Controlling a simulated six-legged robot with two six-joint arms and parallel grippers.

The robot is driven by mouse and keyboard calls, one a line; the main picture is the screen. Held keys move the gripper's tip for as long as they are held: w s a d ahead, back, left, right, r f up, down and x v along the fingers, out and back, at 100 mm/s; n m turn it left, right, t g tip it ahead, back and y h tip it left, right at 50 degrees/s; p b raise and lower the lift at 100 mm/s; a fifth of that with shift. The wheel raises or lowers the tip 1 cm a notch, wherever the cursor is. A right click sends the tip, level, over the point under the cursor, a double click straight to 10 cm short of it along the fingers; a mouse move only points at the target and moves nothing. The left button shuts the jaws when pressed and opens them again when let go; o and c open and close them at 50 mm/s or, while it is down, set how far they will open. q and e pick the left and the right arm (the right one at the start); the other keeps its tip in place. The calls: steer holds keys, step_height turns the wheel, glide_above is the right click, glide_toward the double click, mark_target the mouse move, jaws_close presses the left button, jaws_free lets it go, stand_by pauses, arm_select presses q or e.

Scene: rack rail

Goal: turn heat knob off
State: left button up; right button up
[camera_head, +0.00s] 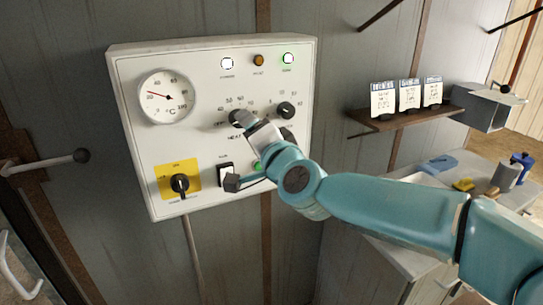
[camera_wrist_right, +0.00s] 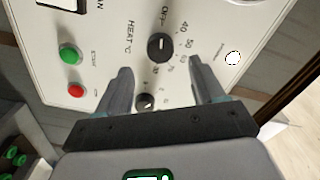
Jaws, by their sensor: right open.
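The heat knob (camera_head: 238,117) is black and round, on the white control panel (camera_head: 215,75), with OFF and temperature numbers printed around it. In the right wrist view the heat knob (camera_wrist_right: 161,47) stands between and a little beyond my right gripper's fingertips (camera_wrist_right: 161,66). The fingers are spread wide and hold nothing; a gap shows on each side of the knob. In the head view my right gripper (camera_head: 258,133) covers the panel just below and right of the knob. My left gripper is out of view.
A smaller black knob (camera_wrist_right: 145,101) sits near the fingers, with green (camera_wrist_right: 70,55) and red (camera_wrist_right: 76,90) buttons beside it. The panel also has a dial gauge (camera_head: 167,97) and a yellow-plated switch (camera_head: 180,183). A wall lever (camera_head: 80,155) stands left.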

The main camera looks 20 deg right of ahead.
steer(key=s, duration=1)
steer(key=shift+s+d, duration=0.2)
steer(key=shift+s, duration=0.15)
steer(key=shift+d, duration=0.1)
